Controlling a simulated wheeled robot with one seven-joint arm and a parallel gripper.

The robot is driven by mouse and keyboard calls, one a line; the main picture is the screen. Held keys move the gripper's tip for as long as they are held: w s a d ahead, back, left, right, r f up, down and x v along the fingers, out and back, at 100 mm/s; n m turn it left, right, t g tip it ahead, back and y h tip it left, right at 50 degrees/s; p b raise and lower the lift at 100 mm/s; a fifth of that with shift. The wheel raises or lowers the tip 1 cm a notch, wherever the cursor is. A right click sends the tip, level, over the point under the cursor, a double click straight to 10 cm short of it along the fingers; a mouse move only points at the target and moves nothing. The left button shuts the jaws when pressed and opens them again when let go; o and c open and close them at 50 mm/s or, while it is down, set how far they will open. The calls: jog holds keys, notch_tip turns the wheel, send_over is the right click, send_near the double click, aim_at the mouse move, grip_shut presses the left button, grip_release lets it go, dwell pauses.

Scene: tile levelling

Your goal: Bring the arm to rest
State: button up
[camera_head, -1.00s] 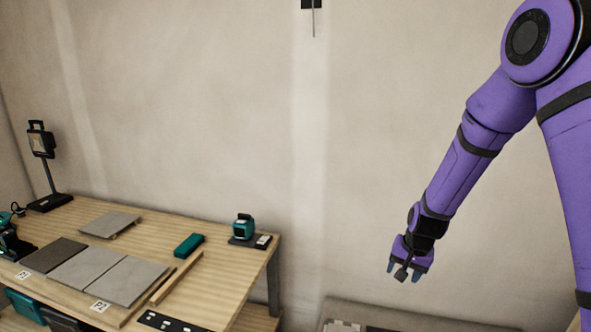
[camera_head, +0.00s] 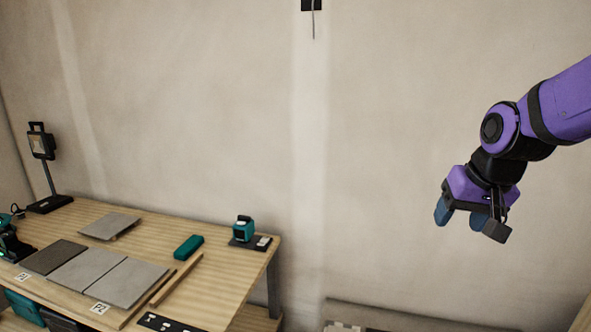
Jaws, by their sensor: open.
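My gripper (camera_head: 464,221) is at the right of the head view, hanging from my purple arm. Its blue-grey fingers point down and are apart, with nothing seen between them. It is in the air in front of the bare wall, well to the right of the workbench (camera_head: 226,285) and touching nothing.
The bench holds grey tiles (camera_head: 86,268), a dark tile (camera_head: 53,256), a separate tile (camera_head: 109,225), a green block (camera_head: 188,247), a wooden strip (camera_head: 177,279) and a teal device (camera_head: 243,229). A work lamp (camera_head: 42,145) stands at the back left. The wall area between bench and gripper is free.

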jog(key=s+r+n, duration=0.1)
jog(key=s+r, duration=0.2)
jog(key=s, duration=0.5)
jog(key=s+d+r+t, duration=0.1)
jog(key=s+r, duration=0.2)
jog(key=s, duration=0.5)
jog(key=shift+d+n+h, duration=0.25)
jog(key=shift+n+h, duration=0.15)
